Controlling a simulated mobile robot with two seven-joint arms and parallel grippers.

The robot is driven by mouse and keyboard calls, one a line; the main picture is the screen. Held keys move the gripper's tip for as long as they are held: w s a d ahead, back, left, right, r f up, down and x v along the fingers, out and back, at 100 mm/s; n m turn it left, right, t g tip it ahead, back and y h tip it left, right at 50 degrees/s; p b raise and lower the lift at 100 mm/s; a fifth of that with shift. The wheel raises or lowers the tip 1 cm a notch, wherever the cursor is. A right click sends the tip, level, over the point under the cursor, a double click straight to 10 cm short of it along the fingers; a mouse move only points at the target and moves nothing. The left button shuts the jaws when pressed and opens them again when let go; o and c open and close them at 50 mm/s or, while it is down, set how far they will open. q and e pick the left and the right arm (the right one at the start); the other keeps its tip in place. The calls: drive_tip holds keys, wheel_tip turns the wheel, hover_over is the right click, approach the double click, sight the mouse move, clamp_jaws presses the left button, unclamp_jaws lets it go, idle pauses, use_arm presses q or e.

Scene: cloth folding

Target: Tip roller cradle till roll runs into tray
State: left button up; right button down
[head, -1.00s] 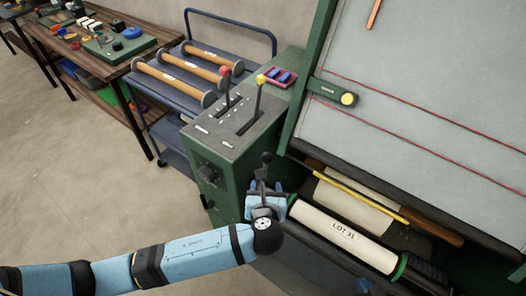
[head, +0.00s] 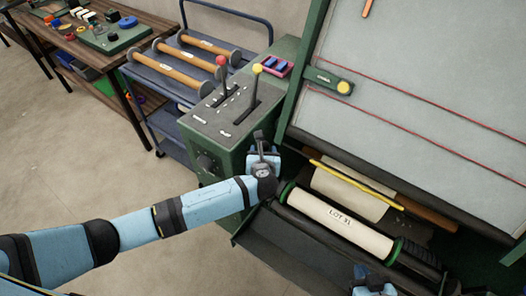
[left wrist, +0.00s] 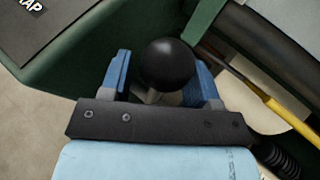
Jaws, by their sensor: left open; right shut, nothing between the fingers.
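The white roll (head: 342,222), marked LOT 31, has green end rings and lies in the machine's front below the sloped panel. A dark panel (head: 300,250) lies in front of it; I cannot tell whether this is the tray. My left gripper (head: 263,160) is at the green cabinet's front corner, left of the roll. In the left wrist view its blue fingers (left wrist: 163,82) are open on either side of a black ball knob (left wrist: 167,62), with a gap visible at the left. My right gripper (head: 372,279) is shut and empty at the bottom edge, partly cut off.
The green cabinet (head: 208,150) carries a red-knobbed lever (head: 221,62) and a yellow-knobbed lever (head: 257,69). A blue cart (head: 165,115) with several rollers stands behind it. A yellow bar (head: 355,184) crosses above the roll. The floor at left is clear.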

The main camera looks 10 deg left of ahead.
use_arm(q)
clamp_jaws()
idle(0.4)
